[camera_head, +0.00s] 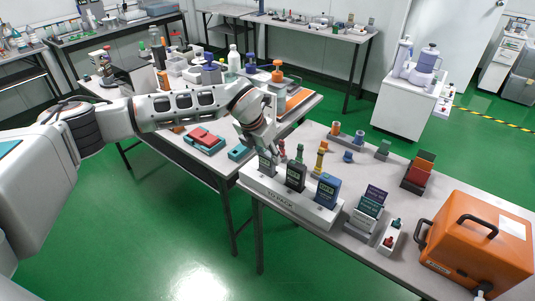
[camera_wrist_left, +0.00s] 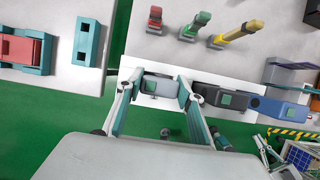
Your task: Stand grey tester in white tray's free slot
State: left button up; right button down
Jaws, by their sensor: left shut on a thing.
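The grey tester (camera_head: 266,165) is upright at the left end of the white tray (camera_head: 289,202). My left gripper (camera_head: 268,148) is shut on its upper part; in the left wrist view the gripper (camera_wrist_left: 157,88) has one finger on each side of the grey tester (camera_wrist_left: 158,84). The tester's foot is at or just above the left slot; I cannot tell whether it is seated. A black tester (camera_head: 296,176) and a blue tester (camera_head: 327,190) stand in the other slots; they also show in the left wrist view.
A grey stand with a screen (camera_head: 368,209) and a small white holder (camera_head: 391,237) are right of the tray. An orange case (camera_head: 478,246) fills the table's right end. Small coloured pieces, including a yellow one (camera_head: 320,160), stand behind the tray. A neighbouring table holds a red-and-teal item (camera_head: 205,139).

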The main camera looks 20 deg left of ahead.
pick_arm(q)
jog(key=shift+f, duration=0.1)
jog(key=o, duration=1.5)
jog(key=shift+o, duration=0.2)
